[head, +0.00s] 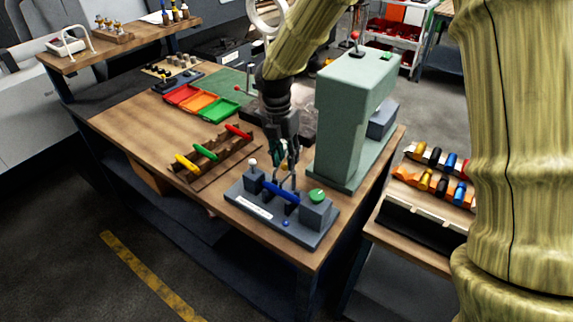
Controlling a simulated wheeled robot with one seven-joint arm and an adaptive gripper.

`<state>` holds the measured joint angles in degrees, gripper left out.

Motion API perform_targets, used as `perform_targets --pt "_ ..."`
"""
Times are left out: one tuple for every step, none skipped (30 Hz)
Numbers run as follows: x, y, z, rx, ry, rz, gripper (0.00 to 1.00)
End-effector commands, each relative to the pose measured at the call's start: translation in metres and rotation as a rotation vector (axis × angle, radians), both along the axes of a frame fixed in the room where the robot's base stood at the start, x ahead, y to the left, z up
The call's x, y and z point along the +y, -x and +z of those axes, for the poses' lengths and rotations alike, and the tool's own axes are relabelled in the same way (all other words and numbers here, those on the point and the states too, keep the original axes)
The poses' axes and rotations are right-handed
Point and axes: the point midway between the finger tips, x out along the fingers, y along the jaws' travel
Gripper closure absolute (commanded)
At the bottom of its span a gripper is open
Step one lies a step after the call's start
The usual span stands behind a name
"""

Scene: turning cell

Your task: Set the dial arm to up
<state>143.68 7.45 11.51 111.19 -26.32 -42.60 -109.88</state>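I cannot tell for certain which part is the dial arm. A grey bench fixture (262,217) stands at the table's front corner. It carries a short upright lever with a white ball (252,162) at its left, a blue bar (281,192) in the middle and a green round knob (317,195) on the right block. My gripper (285,180) points down over the fixture, with its fingers at the blue bar, between the white ball and the green knob. The fingers look a little apart, but whether they touch or grip the bar is too small to tell.
A tall green-grey press (342,120) with a red-ball lever (355,36) stands close right of my gripper. A wooden rack (215,158) with coloured handles lies left. Coloured trays (200,103) sit behind it. The wooden table (125,125) has free room at its left.

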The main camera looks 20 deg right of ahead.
Motion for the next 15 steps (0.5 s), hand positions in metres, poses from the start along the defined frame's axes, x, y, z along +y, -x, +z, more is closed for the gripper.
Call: perform_targets --pt "-0.001 0.001 -0.006 0.003 0.001 0.001 0.71" --pt "-0.001 0.002 -0.010 0.003 0.001 0.001 0.71" --pt "-0.001 0.002 -0.015 0.002 0.001 0.002 0.71" --pt "-0.001 0.002 -0.019 0.002 0.001 0.002 0.71" --pt "-0.001 0.002 -0.022 0.002 0.001 0.002 0.71" --pt "-0.001 0.002 -0.026 0.001 0.000 0.003 0.71" --pt "-0.001 0.002 -0.029 0.001 0.000 0.003 0.71" --pt "-0.001 0.003 -0.031 0.001 0.000 0.003 0.71" --pt "-0.002 0.003 -0.034 0.001 0.000 0.003 0.71" --pt "-0.001 0.003 -0.036 0.001 0.000 0.003 0.71" --pt "-0.001 0.003 -0.038 0.000 0.000 0.003 0.71" --pt "-0.002 0.003 -0.040 0.000 0.000 0.003 0.71" --pt "-0.002 0.003 -0.040 0.000 0.000 0.003 0.71" --pt "-0.002 0.003 -0.041 0.000 0.000 0.003 0.71" --pt "-0.002 0.003 -0.042 -0.001 0.000 0.003 0.71"
